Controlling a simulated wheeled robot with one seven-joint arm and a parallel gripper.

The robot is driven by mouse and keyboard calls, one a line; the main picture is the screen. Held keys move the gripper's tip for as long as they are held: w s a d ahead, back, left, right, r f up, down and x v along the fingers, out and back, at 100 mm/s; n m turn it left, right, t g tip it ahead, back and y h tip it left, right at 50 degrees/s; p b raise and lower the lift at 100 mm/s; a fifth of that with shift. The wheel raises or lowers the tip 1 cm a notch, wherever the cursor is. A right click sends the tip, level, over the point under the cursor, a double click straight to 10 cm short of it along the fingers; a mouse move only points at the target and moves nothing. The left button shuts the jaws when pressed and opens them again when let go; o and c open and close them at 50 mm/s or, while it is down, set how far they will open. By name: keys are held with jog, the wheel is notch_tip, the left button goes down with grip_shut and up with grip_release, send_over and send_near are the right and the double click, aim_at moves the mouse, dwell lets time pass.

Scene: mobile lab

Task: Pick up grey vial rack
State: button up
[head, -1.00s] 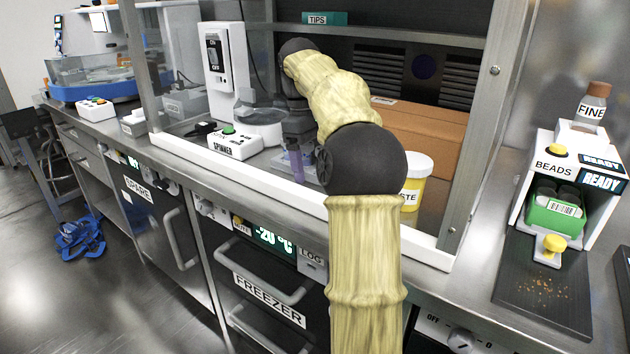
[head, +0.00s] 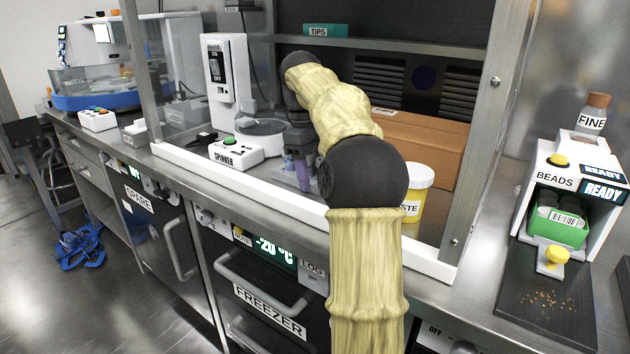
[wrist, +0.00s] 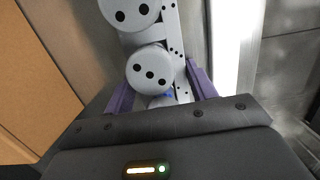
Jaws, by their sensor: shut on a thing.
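The grey vial rack (wrist: 178,42) is in the wrist view between my gripper's two purple fingers. It holds pale grey round-topped vials with black dots, one near the fingers (wrist: 150,70) and one farther away (wrist: 130,10). My gripper (wrist: 160,85) is shut on the rack. In the head view my gripper (head: 302,174) points down inside the hood, and part of the grey rack (head: 284,178) shows low beside the fingers. My arm hides much of it. Whether the rack touches the hood floor I cannot tell.
The spinner (head: 236,155) stands left of my gripper. A yellow-and-white waste tub (head: 417,190) and a brown box (head: 425,148) stand to the right. The hood's white front sill (head: 245,196) and metal post (head: 485,120) bound the space. A beads station (head: 570,180) is farther right.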

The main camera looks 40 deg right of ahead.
jog(key=shift+r, duration=0.1)
notch_tip(320, 180, up, 10)
jog(key=p, duration=0.6)
jog(key=shift+p, duration=0.4)
